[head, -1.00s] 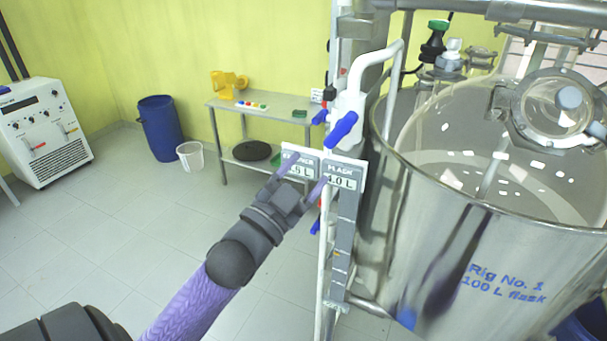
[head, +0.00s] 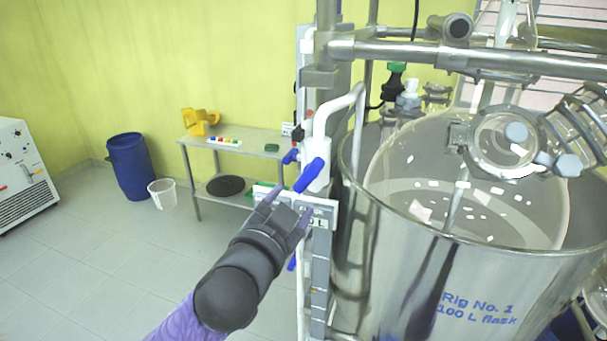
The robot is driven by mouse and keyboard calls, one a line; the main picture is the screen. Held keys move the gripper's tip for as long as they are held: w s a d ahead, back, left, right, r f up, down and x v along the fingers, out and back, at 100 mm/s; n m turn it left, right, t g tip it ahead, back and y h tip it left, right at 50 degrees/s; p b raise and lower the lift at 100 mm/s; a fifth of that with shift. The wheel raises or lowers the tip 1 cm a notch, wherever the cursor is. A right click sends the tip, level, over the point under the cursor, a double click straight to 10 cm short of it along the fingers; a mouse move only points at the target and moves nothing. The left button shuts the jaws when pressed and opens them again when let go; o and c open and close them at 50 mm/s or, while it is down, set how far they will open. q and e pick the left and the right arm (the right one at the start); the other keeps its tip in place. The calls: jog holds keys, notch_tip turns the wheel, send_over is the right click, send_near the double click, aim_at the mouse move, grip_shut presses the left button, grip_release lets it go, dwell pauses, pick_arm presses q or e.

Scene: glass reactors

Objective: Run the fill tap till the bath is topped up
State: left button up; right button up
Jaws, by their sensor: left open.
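The bath is a large steel vessel (head: 400,285) at the right, marked "Rig No. 1 100 L flask", with a glass flask (head: 390,195) inside it. A white fill pipe (head: 345,100) arches over the bath's left rim. A blue tap handle (head: 309,175) sits on the white valve body at the pipe's foot. My left gripper (head: 287,209) is open, just below and left of this handle, with its fingers pointing up at it. They look apart from it, and the gripper partly hides the label plates. The water level between bath and flask cannot be made out. My right gripper is not in view.
Another blue handle (head: 291,157) and a lower one (head: 292,262) are on the same pipework. A steel side table (head: 255,148), a blue bin (head: 130,165) and a white bucket (head: 163,193) stand behind. Steel bars (head: 470,57) cross above the bath. The left floor is clear.

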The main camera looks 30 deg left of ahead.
aim_at(309, 177)
pick_arm(q)
jog(key=p+x, duration=0.1)
jog(key=x, duration=0.7)
jog(key=shift+w+a, duration=0.2)
jog(key=shift+w+a+p, duration=0.1)
jog(key=shift+w+p, duration=0.2)
jog(key=shift+w, duration=0.3)
grip_shut()
